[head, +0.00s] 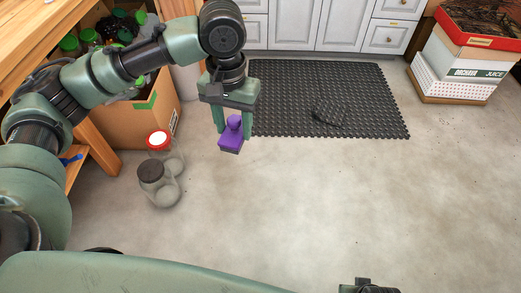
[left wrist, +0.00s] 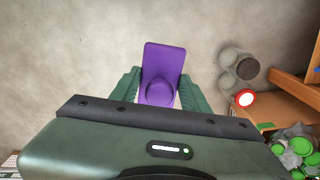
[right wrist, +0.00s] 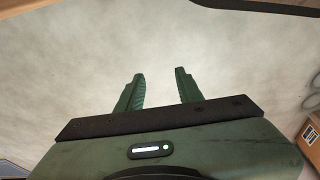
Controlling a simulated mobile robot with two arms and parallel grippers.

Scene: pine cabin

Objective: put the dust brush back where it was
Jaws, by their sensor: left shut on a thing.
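The purple dust brush (head: 232,136) hangs below my left gripper (head: 233,122), above the concrete floor. Its fingers stand on either side of the brush's rounded upper part and are shut on it. In the left wrist view the brush (left wrist: 164,62) sticks out flat and purple between the fingers of my left gripper (left wrist: 160,90). My right gripper (right wrist: 160,82) shows in the right wrist view, with its two fingers apart and nothing between them, over bare floor. In the head view only a dark piece at the bottom edge may belong to the right arm.
Jars with a red lid (head: 158,139) and a dark lid (head: 151,172) stand on the floor left of the brush. Behind them is a cardboard box (head: 140,122) of green-lidded things. A black mat (head: 362,105) lies before white cabinets (head: 340,25). Stacked boxes (head: 455,68) stand right. The middle floor is clear.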

